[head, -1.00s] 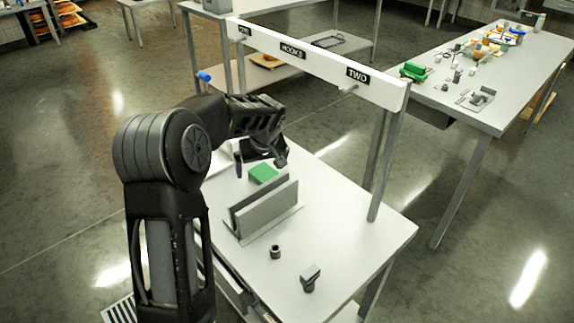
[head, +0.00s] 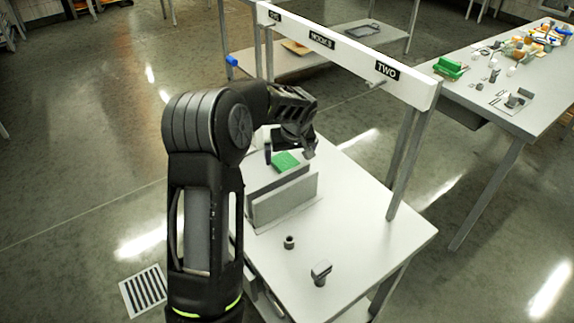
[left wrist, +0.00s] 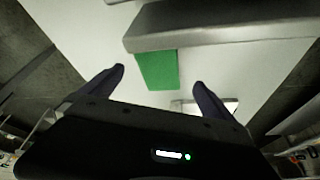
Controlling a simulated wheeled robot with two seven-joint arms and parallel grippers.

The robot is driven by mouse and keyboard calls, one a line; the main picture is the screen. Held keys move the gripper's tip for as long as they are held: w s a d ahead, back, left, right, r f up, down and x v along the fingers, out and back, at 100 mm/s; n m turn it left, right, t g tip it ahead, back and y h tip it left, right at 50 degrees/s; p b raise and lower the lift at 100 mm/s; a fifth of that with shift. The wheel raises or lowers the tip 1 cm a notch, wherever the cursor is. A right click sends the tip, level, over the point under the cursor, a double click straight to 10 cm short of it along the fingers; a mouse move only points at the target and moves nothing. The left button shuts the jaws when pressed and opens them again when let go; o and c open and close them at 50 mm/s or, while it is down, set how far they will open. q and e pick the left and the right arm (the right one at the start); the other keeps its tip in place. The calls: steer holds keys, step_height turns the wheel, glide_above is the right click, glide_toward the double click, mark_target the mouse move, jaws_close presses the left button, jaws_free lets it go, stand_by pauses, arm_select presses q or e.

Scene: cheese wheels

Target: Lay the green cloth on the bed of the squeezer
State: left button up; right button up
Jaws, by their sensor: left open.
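The green cloth (head: 286,161) is a small flat-looking rectangle on the white table, just behind a grey fixture with two upright plates (head: 285,197). That fixture may be the squeezer; I cannot tell for certain. My left gripper (head: 289,153) is open and empty over the cloth's far side. In the left wrist view, the cloth (left wrist: 158,70) shows between the spread fingers (left wrist: 159,77), and its upper end meets or passes under a grey bar (left wrist: 220,27). I cannot tell whether the fingers touch the cloth. My right gripper is not in view.
A small dark ring (head: 289,242) and a grey T-shaped piece (head: 321,272) stand on the table's near part (head: 370,235). A long side table (head: 480,110) holds several small items.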

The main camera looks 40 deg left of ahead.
mark_target(286, 163)
arm_select(q)
steer(key=shift+w+a+f+p, duration=0.1)
steer(key=shift+a+f+p, duration=0.15)
steer(key=shift+f+p, duration=0.15)
steer(key=p+x, duration=0.1)
steer(key=x, duration=0.3)
steer(key=shift+w+a, duration=0.1)
stand_by(0.3)
steer(key=c, duration=1.6)
steer(key=shift+r, duration=0.2)
steer(key=c, duration=0.3)
step_height(286, 163, up, 9)
steer(key=shift+b, duration=0.8)
steer(key=shift+r, duration=0.3)
